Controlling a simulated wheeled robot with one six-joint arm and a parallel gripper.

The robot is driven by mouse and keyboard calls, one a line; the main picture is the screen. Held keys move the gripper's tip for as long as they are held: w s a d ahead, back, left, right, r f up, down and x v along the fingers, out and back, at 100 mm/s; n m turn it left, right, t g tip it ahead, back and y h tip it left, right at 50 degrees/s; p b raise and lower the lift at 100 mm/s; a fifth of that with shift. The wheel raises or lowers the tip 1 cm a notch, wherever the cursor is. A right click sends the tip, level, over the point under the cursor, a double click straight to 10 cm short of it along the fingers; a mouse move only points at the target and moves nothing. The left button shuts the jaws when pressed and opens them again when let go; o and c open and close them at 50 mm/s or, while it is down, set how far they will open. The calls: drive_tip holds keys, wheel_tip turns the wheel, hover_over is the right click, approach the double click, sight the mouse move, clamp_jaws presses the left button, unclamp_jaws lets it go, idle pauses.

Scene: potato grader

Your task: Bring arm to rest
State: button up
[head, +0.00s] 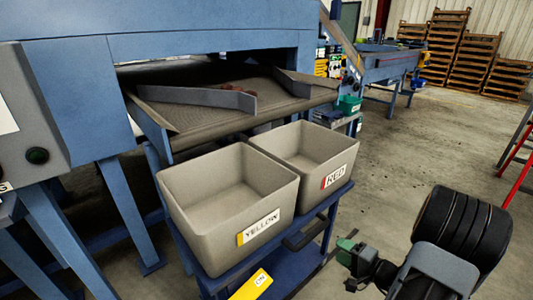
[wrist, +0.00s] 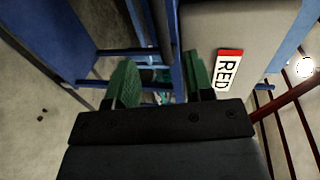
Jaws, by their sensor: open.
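My gripper (head: 346,262) is at the lower right in the head view, to the right of the blue bin stand and apart from it. In the wrist view my gripper (wrist: 161,84) shows two green fingers spread apart with nothing between them. The grey bin labelled RED (head: 340,164) stands on the stand and looks empty; its labelled wall also shows in the wrist view (wrist: 255,45). The grey bin labelled YELLOW (head: 205,228) stands beside it, nearer to me, and also looks empty.
The grader belt (head: 205,118) behind the bins carries a few brownish lumps near its guides. The blue stand (head: 322,222) holds both bins. A red ladder-like frame (head: 518,150) is at the right edge. Wooden pallets (head: 460,50) are stacked far back. Open concrete floor lies between.

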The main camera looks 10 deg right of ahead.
drive_tip(key=s+a+r+n+g+p, duration=0.1)
drive_tip(key=s+a+r+g+p, duration=0.45)
drive_tip(key=s+a+g, duration=0.4)
drive_tip(key=a+r+n+h+p, duration=0.2)
drive_tip(key=r+p, duration=0.3)
drive_tip(key=r, duration=0.5)
drive_tip(key=w+a+r+n+h+p, duration=0.1)
drive_tip(key=a+r+n+h+p, duration=0.2)
drive_tip(key=r, duration=0.6)
drive_tip(key=a+r+n+h+p, duration=0.2)
drive_tip(key=r+n+p, duration=0.4)
drive_tip(key=r+p, duration=0.3)
drive_tip(key=shift+w+a+r+h, duration=0.3)
drive_tip(key=shift+w+r, duration=0.05)
drive_tip(key=shift+r, duration=0.45)
drive_tip(key=shift+g, duration=0.25)
